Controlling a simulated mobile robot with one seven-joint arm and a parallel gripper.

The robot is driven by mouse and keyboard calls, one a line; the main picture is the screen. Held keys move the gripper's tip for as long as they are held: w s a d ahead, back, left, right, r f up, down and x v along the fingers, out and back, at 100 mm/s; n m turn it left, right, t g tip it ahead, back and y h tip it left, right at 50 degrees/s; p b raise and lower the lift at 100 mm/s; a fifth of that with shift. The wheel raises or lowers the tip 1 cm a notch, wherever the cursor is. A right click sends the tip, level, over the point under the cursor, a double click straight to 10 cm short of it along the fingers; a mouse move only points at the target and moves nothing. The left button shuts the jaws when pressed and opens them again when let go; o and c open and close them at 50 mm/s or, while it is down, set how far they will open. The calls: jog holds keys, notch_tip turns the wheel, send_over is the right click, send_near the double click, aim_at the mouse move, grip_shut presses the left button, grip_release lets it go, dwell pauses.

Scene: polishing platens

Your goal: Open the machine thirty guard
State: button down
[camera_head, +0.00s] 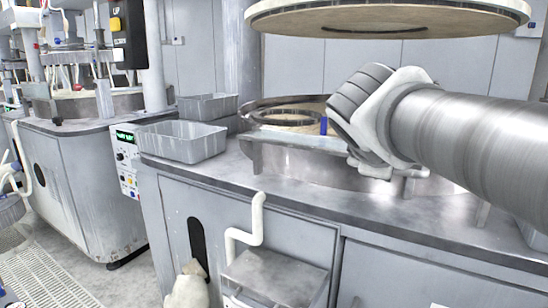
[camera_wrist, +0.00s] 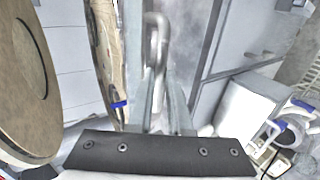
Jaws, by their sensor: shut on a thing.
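The machine's guard (camera_head: 298,158) is a curved grey metal band along the front of the round lower platen, in the middle of the head view. Its metal also shows at the top centre of the wrist view (camera_wrist: 156,28), where it looks like a narrow upright loop. My gripper (camera_wrist: 156,75) is shut on the guard, its two fingers either side of the metal. In the head view my wrist and forearm cover the gripper and the guard's right part. I cannot tell how far the guard stands open.
A large upper platen (camera_head: 390,18) hangs above my arm. Grey trays (camera_head: 183,141) stand left on the worktop (camera_head: 225,165). A small blue part (camera_head: 323,124) sits by the lower platen ring. A white pipe (camera_head: 258,215) and a metal box (camera_head: 275,275) are at the cabinet front.

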jog(key=shift+s+f, duration=0.1)
jog(key=shift+f, duration=0.65)
jog(key=c, duration=0.8)
grip_release()
jog(key=shift+c, duration=0.2)
jog(key=shift+r, duration=0.25)
jog(key=shift+a+r, duration=0.15)
